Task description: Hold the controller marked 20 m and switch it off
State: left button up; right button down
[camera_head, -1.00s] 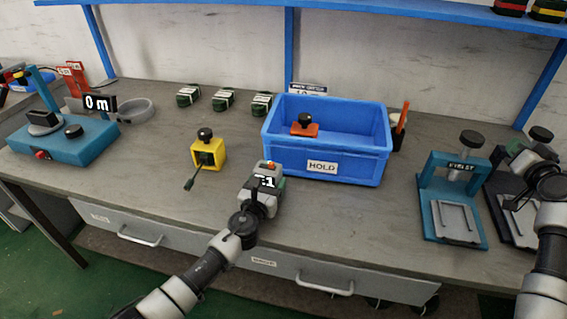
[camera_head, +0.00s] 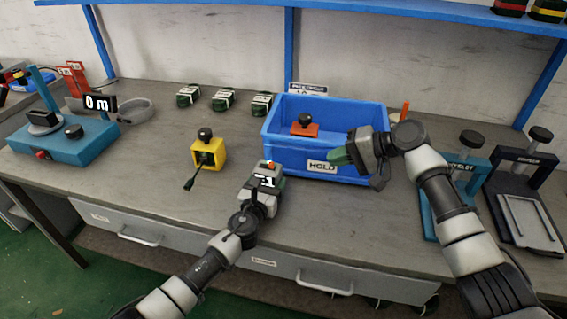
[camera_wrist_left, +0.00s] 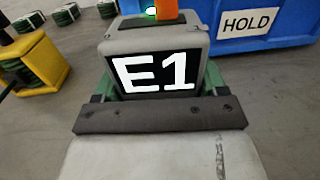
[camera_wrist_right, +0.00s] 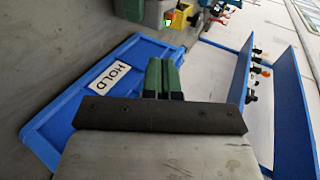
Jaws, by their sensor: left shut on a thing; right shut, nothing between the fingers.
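A grey controller (camera_head: 268,184) with a dark display is in my left gripper (camera_head: 256,202), just above or on the bench in front of the blue bin. The left wrist view shows the controller (camera_wrist_left: 155,72) between the green fingers, its display reading E1. An orange part and a small green light show at its top. No 20 m mark is readable on it. My right gripper (camera_head: 342,156) is shut and empty in front of the bin's right half. Its green fingers (camera_wrist_right: 163,76) are together in the right wrist view, with the controller (camera_wrist_right: 160,14) beyond them at the top.
The blue bin (camera_head: 350,167) labelled HOLD contains an orange piece (camera_head: 304,130) with a black knob. A yellow block (camera_head: 208,152) stands left of the controller. Teal (camera_head: 455,225) and dark (camera_head: 530,220) fixtures stand at right. A teal station (camera_head: 75,145) showing 0 m is at left.

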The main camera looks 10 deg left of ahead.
jog(key=shift+s+f, duration=0.1)
jog(key=shift+f, duration=0.1)
send_near(269, 163)
jog(key=a+f, duration=0.1)
jog(key=f, duration=0.1)
jog(key=a+f, duration=0.2)
jog(key=shift+w+a+f, duration=0.15)
jog(key=shift+w+a, duration=0.1)
jog(key=shift+a, duration=0.7)
jog(key=shift+w+a, duration=0.2)
jog(key=shift+a, duration=0.55)
jog(key=shift+s+a, duration=0.15)
jog(key=shift+a, duration=0.55)
